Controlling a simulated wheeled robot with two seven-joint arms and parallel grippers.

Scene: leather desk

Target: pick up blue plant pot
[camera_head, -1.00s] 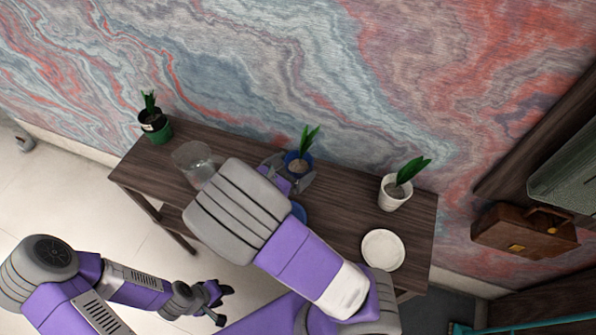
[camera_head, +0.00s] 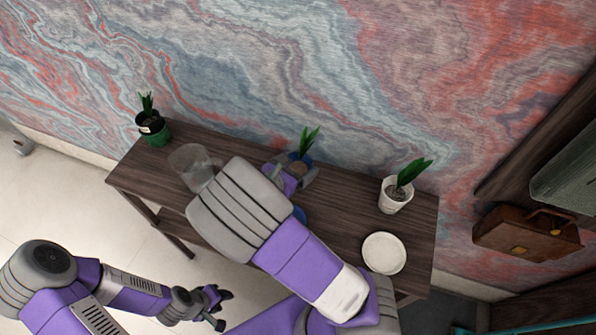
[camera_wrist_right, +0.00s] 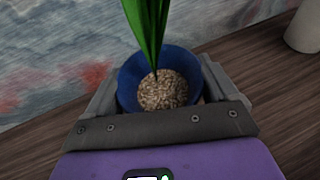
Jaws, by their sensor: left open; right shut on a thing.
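The blue plant pot (camera_wrist_right: 130,84) holds gravel and a green plant. It sits between the fingers of my right gripper (camera_wrist_right: 155,95), which is shut on it, one finger at each side. In the head view the blue pot (camera_head: 307,159) is at the back middle of the desk, partly hidden by my right gripper (camera_head: 292,172). I cannot tell whether its base touches the desk. My left gripper (camera_head: 217,305) is open and empty, low at the left, away from the desk.
A white pot (camera_head: 393,200) and a white plate (camera_head: 384,254) are at the right. A blue saucer (camera_head: 299,214) is partly hidden by my arm. A wall rises behind the desk.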

